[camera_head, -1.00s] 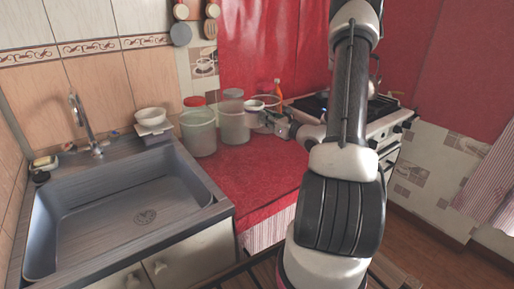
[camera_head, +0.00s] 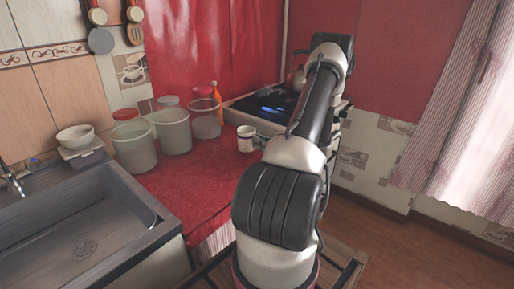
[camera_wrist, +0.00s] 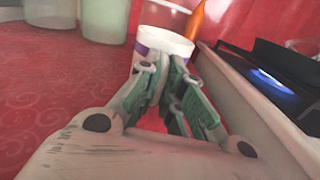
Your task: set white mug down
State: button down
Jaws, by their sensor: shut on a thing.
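The white mug (camera_head: 245,139) is near the right edge of the red counter, close beside the stove, and looks upright in the head view. In the wrist view the mug (camera_wrist: 165,42) shows its open rim and a purple patch on its left side. My gripper (camera_wrist: 162,72) is shut on the near side of the mug, with a green-padded finger on either side. The mug's base is hidden by the fingers, so I cannot tell whether it touches the counter. In the head view my arm hides the gripper.
Several clear containers (camera_head: 173,132) stand left of and behind the mug, with an orange bottle (camera_head: 215,92) behind. The stove (camera_head: 262,107) has a lit blue burner; a kettle (camera_head: 297,78) is on it. The red counter's front part (camera_head: 190,185) is clear. The sink (camera_head: 90,215) is left.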

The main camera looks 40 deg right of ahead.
jog(key=shift+f, duration=0.95)
jog(key=shift+f, duration=0.15)
jog(key=c, duration=1.5)
grip_release()
jog(key=shift+c, duration=0.2)
